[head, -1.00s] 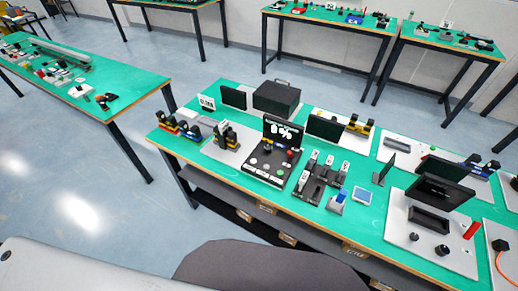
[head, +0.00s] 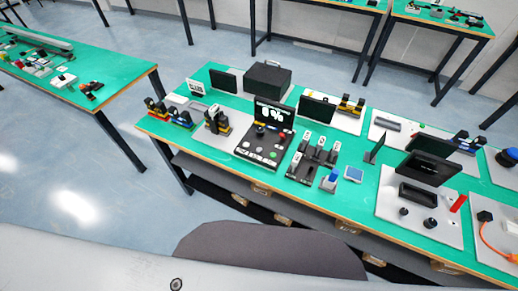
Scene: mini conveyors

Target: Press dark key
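A black control panel (head: 244,146) lies on the green table with a small screen (head: 270,115) reading "0%" at its back. On the panel are a dark round knob (head: 260,132), a red button (head: 281,136) and small pale and green buttons along the front. I cannot tell which of these, if any, is the dark key. A second board (head: 382,208) at the right has dark round knobs (head: 430,226) in front of a black screen (head: 432,168). Neither of my grippers is in view.
A black rack with grey-topped pieces (head: 313,160), a blue-topped button (head: 330,182) and a blue square pad (head: 353,174) stand right of the panel. A black case (head: 268,77) stands behind. Other green tables are at the left and back. Open floor lies left of the table.

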